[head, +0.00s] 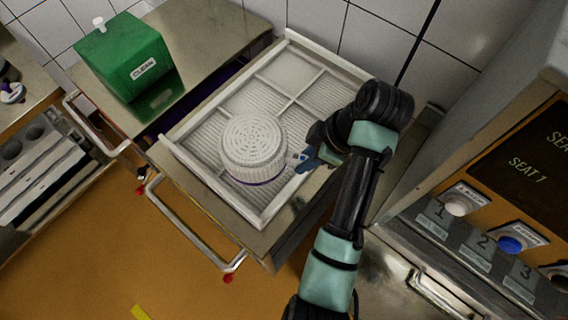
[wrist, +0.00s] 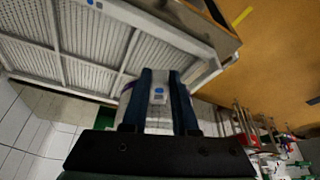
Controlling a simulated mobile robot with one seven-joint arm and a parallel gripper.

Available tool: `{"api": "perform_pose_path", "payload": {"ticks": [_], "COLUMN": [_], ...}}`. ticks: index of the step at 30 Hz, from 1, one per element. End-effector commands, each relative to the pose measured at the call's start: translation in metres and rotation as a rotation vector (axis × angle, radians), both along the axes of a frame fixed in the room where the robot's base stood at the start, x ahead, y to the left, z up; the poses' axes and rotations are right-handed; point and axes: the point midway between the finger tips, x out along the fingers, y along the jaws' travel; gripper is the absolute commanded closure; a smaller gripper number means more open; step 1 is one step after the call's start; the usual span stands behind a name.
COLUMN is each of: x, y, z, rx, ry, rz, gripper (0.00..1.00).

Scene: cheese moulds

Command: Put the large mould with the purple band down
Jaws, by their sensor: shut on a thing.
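The large white mould (head: 254,143) is a ribbed drum with a pierced top and a purple band near its base. It is upright over the front part of the white divided tray (head: 332,54). I cannot tell whether its base touches the tray floor. My gripper (head: 302,161) reaches in from the right and is shut on the mould's side wall. In the wrist view the mould (wrist: 158,82) shows between the two dark fingers, with a small blue mark on it. The tray (wrist: 170,36) also shows in that view, and the mould's far side is hidden.
The tray lies on a steel cart with a rail handle (head: 190,238). Its rear compartments look empty. A green box marked CLEAN (head: 128,60) stands on the steel surface at left. A panel with numbered buttons (head: 510,243) stands at right. The tiled wall is behind.

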Motion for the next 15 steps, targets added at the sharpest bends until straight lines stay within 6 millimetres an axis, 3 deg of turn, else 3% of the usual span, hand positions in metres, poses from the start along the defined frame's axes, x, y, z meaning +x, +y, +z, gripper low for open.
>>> {"api": "perform_pose_path", "payload": {"ticks": [4,15], "x": [0.000,0.000], "y": [0.001,0.001], "z": [-0.027,-0.068], "rx": [0.001,0.001], "ry": [-0.001,0.002], "rz": [0.001,-0.001], "gripper": [1.00,1.00]}}
